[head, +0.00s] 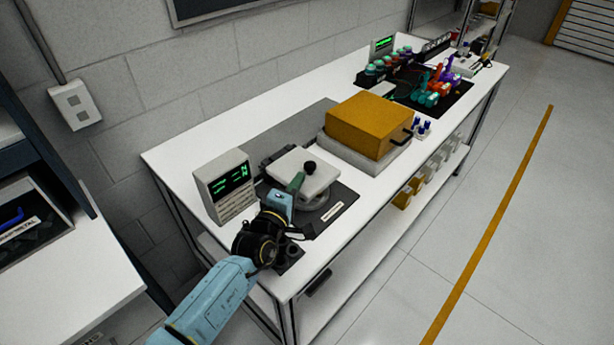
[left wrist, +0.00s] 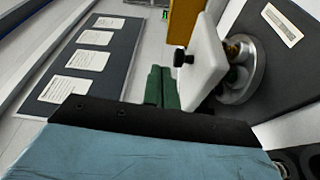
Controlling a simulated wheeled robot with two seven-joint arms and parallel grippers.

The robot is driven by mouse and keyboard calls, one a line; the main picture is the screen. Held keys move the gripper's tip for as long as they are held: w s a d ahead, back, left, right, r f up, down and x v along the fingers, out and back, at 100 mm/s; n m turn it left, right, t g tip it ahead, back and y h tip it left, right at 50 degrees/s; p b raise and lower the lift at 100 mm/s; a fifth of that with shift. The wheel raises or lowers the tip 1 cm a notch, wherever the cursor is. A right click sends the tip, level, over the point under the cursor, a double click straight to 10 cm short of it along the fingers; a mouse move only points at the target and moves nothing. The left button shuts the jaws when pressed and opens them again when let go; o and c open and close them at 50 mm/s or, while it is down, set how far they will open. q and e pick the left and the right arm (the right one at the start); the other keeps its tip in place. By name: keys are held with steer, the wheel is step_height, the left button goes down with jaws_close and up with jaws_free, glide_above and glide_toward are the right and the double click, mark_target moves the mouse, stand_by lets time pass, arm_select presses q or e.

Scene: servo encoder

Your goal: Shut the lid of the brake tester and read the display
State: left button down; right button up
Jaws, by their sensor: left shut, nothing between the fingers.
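The device that I take to be the brake tester has a round metal base (left wrist: 252,72) and a white square lid (head: 308,178) with a black knob. The lid lies nearly level over the base, with a gap and a brass-coloured part between them in the left wrist view. I cannot tell whether it is fully shut. The display unit (head: 225,187) stands left of it, with green characters too small to read. My left gripper (head: 296,183) is shut and empty, its green fingertips beside the lid's near-left edge; they also show in the left wrist view (left wrist: 161,88). My right gripper is out of view.
An orange box (head: 368,124) with a black handle sits on a white base behind the tester. Coloured parts (head: 435,88) and another display (head: 383,47) stand farther back on the white bench (head: 230,133). A dark board with paper sheets (left wrist: 89,60) shows in the left wrist view.

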arm_select(q)
steer(key=shift+f, duration=0.15)
stand_by(0.4)
step_height(320, 180, up, 5)
steer(key=p, duration=0.4)
steer(key=s+a+f+b, duration=0.2)
steer(key=s+a+f, duration=0.2)
steer(key=s+a, duration=0.2)
steer(key=shift+s+f, duration=0.15)
steer(key=shift+s, duration=0.5)
